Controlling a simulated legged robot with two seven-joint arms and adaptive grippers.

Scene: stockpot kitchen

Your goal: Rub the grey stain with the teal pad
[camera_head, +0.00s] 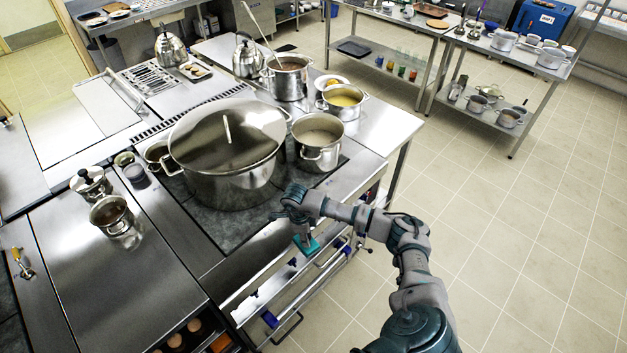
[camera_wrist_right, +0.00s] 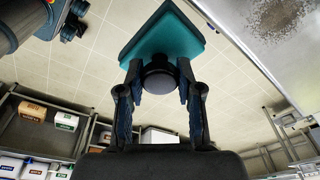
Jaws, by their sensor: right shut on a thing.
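The teal pad (camera_head: 306,246) is at the front edge of the steel counter in the head view, below my right gripper (camera_head: 303,232). In the wrist view the pad (camera_wrist_right: 165,38) has a round dark knob (camera_wrist_right: 158,76), and the fingers of my right gripper (camera_wrist_right: 158,88) are shut on that knob. The grey stain (camera_wrist_right: 277,16) is a speckled patch on a steel surface (camera_wrist_right: 293,55) at the upper right of the wrist view. The pad is to the left of the stain, apart from it in the picture. I cannot make out the stain in the head view. My left gripper is not in view.
A large lidded stockpot (camera_head: 228,150) stands on the dark hob behind my right gripper, with a smaller pot (camera_head: 318,155) at its right. Blue-ended rails (camera_head: 270,320) run along the counter's front. The tiled floor (camera_head: 520,230) at the right is clear.

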